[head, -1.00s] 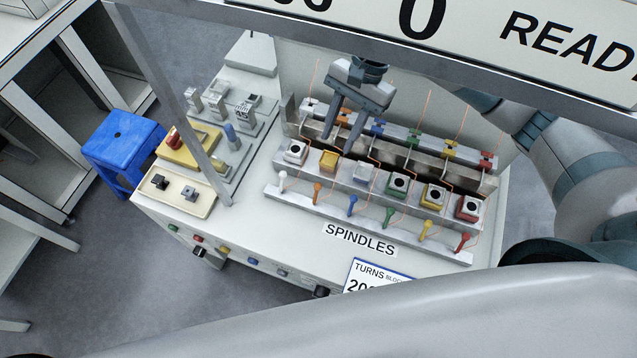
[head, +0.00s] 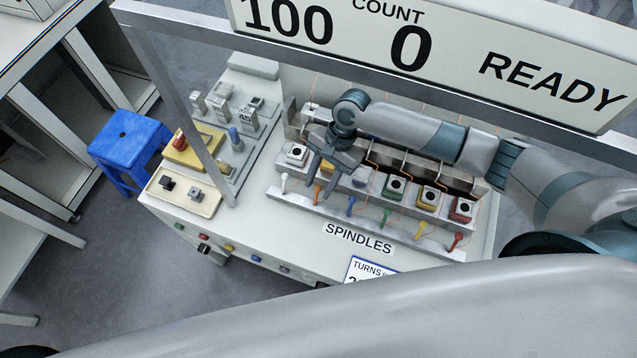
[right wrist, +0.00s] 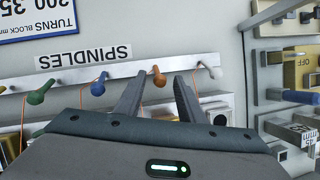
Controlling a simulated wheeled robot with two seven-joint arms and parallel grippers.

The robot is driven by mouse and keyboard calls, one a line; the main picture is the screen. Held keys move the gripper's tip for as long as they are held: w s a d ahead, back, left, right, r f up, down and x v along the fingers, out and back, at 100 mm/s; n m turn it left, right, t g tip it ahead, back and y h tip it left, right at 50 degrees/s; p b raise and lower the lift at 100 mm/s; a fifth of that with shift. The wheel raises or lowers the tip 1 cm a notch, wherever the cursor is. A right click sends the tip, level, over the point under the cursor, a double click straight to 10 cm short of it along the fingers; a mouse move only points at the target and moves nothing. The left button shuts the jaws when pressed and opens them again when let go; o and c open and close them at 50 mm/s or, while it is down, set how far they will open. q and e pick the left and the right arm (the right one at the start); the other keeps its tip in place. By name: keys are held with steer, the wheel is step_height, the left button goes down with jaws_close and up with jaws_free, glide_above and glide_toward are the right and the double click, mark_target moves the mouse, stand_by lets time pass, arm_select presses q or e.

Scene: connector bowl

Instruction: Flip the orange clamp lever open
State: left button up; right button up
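The orange clamp lever (head: 317,188) stands second from the left in the row on the light rail (head: 390,227) of the spindle rig. It shows clearly in the right wrist view (right wrist: 158,76), with its knob between my fingertips and apart from both. My right gripper (head: 318,180) is open and empty, reaching down over the rig at the orange station. It also shows in the right wrist view (right wrist: 157,90), its fingers to either side of the lever. The gripper partly hides the orange block behind the lever. My left gripper is not in view.
The white lever (head: 284,182) and blue lever (head: 350,205) stand close on either side. Green, yellow and red levers are further right. A metal frame post (head: 190,110) and the display sign (head: 430,50) are nearby. A blue stool (head: 128,140) stands left.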

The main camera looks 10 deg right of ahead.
steer(key=shift+x, duration=0.85)
jaws_close()
